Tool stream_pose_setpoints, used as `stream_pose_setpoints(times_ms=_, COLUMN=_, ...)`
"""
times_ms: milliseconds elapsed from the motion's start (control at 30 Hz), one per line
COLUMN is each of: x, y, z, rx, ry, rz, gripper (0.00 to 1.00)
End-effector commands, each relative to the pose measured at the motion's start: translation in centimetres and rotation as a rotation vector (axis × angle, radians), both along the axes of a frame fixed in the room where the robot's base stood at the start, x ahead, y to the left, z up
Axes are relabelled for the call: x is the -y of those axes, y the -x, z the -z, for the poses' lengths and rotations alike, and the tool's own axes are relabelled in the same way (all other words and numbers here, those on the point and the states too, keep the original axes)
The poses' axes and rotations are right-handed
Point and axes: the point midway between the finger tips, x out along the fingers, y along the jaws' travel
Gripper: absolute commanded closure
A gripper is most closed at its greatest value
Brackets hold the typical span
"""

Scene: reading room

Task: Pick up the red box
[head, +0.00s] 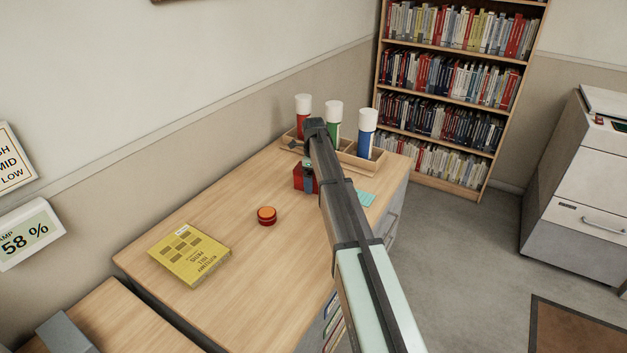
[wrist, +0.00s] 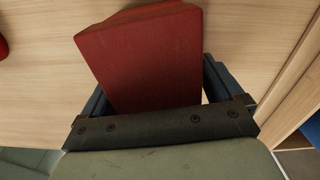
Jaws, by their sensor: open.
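The red box (head: 298,178) is on the wooden desk in front of the wooden tray, partly hidden by my arm and gripper in the head view. In the wrist view the red box (wrist: 145,60) fills the middle, slightly turned. My gripper (wrist: 158,78) is open, with one dark finger on each side of the box. A narrow gap shows at the right finger; I cannot tell whether the left finger touches the box. My gripper shows only in part in the head view (head: 309,184).
A wooden tray (head: 349,163) holds red, green and blue white-capped cylinders behind the box. A round red tin (head: 267,215), a yellow book (head: 190,254) and teal notes (head: 365,198) lie on the desk (head: 215,215).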

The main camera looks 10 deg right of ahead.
Motion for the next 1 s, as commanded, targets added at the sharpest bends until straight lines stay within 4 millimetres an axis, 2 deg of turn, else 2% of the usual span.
stream_pose_setpoints(times_ms=133, x=-0.01, y=-0.01, z=-0.05, rx=0.000, ry=0.000, rz=0.000, gripper=0.07)
stream_pose_setpoints(times_ms=833, x=0.00, y=0.00, z=-0.08, rx=0.000, ry=0.000, rz=0.000, gripper=0.74)
stream_pose_setpoints(times_ms=1000, x=0.00, y=-0.01, z=-0.12, rx=0.000, ry=0.000, rz=0.000, gripper=0.74)
